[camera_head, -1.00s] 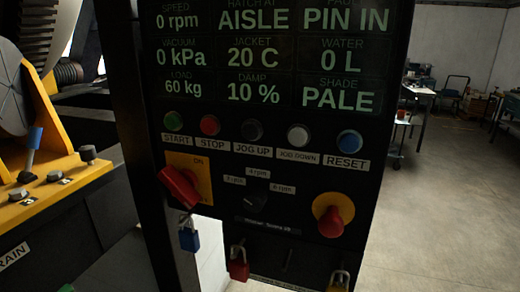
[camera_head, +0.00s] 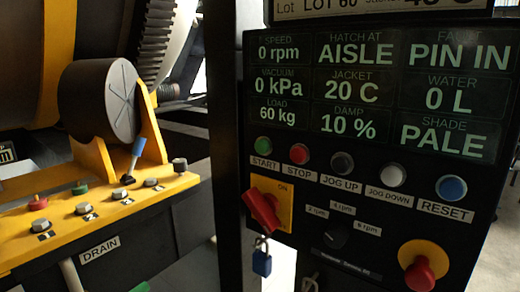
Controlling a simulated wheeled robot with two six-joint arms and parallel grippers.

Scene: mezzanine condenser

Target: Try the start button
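The green start button (camera_head: 264,144) sits at the left end of a row of buttons on the black control panel (camera_head: 300,190), above a label reading START. A red stop button (camera_head: 299,154) is just right of it. The display (camera_head: 385,95) above reads 0 rpm, 0 kPa, 60 kg, hatch at AISLE, fault PIN IN. A red rotary switch (camera_head: 262,208) on a yellow plate marked ON is below the start button, and a blue padlock (camera_head: 262,262) hangs under it. Neither of my grippers is in view.
A red emergency knob (camera_head: 420,272) on a yellow base is at lower right. Left of the panel, a yellow bracket (camera_head: 90,205) carries a dark cylinder (camera_head: 98,100), a blue-handled lever (camera_head: 136,152) and several small knobs. A DRAIN label (camera_head: 99,250) is below.

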